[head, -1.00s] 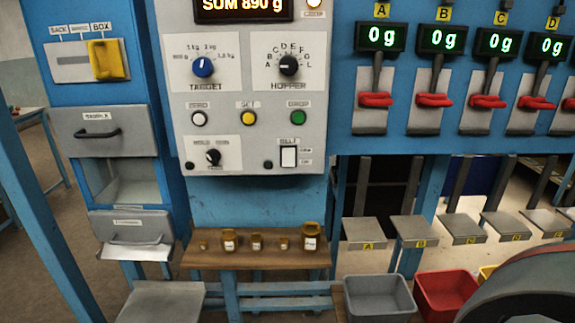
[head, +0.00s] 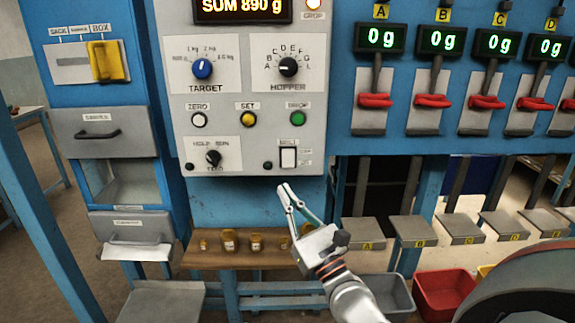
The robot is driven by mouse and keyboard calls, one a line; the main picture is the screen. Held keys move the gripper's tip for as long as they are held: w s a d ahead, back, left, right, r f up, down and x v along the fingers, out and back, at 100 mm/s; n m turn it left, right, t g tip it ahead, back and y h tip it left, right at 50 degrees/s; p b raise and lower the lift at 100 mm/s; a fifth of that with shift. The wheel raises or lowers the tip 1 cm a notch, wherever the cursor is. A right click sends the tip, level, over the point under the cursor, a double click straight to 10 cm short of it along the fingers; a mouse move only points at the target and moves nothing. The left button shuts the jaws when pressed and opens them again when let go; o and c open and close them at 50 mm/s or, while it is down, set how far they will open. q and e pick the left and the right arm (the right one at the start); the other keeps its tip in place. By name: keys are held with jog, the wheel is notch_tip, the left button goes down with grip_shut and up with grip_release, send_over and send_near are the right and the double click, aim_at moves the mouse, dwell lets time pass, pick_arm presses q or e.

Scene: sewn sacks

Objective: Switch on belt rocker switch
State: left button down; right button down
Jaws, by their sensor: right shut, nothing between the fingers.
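The belt rocker switch (head: 288,158) is a white rectangular rocker in a dark frame. It sits at the lower right of the grey control panel (head: 244,158), with small labels above and beside it. Which side of the rocker is pressed is too small to tell. My right gripper (head: 284,193) comes up from the lower right in the head view. Its fingers point up and its tips are a little below the panel's bottom edge, under the switch and apart from it. It is shut and empty. My left gripper is not in view.
ZERO, SET and DROP buttons (head: 298,118) and a HOLD/RUN knob (head: 213,157) are close to the switch. Below, a wooden shelf (head: 205,258) holds several small brown weights, partly hidden by my right gripper. Red levers (head: 375,100) line the right side.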

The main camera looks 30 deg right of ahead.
jog(key=r+m, duration=0.1)
jog(key=d+r+m, duration=0.1)
jog(key=m, duration=0.1)
jog(key=shift+d+r+t+h, duration=0.15)
jog(key=shift+t+h, duration=0.15)
jog(key=shift+h, duration=0.1)
jog(key=b, duration=0.3)
send_near(282, 157)
jog(key=r+x, duration=0.1)
jog(key=x, duration=0.3)
jog(key=shift+w+f, duration=0.15)
jog(key=shift+w, duration=0.05)
dwell(0.7)
jog(key=shift+w, duration=0.1)
jog(key=shift+w, duration=0.25)
